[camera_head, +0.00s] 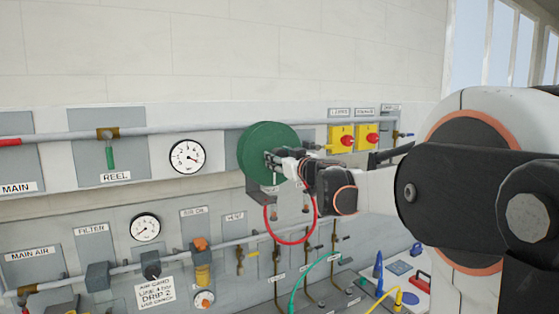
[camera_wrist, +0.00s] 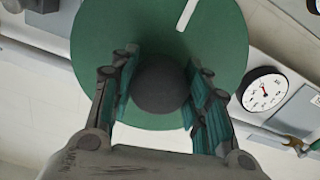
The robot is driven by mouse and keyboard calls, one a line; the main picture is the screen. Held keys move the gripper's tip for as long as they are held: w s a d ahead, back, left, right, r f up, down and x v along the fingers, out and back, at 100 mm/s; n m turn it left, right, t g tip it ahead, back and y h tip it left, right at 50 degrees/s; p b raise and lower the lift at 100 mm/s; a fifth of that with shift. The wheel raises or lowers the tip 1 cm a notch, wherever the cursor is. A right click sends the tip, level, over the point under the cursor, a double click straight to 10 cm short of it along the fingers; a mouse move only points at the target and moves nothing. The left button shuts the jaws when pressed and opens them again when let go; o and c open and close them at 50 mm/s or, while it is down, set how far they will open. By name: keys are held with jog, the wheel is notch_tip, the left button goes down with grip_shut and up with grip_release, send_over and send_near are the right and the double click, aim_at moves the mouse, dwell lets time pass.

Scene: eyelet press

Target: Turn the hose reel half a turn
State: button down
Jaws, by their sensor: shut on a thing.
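The hose reel (camera_head: 262,139) is a round green disc on the wall panel, with a red hose (camera_head: 287,241) looping below it. My gripper (camera_head: 276,161) is at the reel's front face. In the wrist view, the green reel (camera_wrist: 105,25) fills the upper middle, with a white stripe (camera_wrist: 187,14) near its upper edge. A dark round knob (camera_wrist: 162,88) sits at its front. My gripper's fingers (camera_wrist: 163,80) are on either side of the knob, shut on it. In the head view, my gripper hides the knob and part of the reel.
A gauge (camera_head: 187,156) and a green-handled valve (camera_head: 110,157) are left of the reel. Yellow switch boxes with red knobs (camera_head: 347,140) stand close on the right. A pipe (camera_head: 70,137) runs along the panel. Lower down are a filter row and a second gauge (camera_head: 145,228).

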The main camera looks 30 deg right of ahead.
aim_at(274, 124)
jog(key=c, duration=0.9)
grip_release()
jog(key=shift+o, duration=0.2)
jog(key=shift+r, duration=0.15)
notch_tip(274, 124, up, 10)
jog(key=shift+f, duration=0.15)
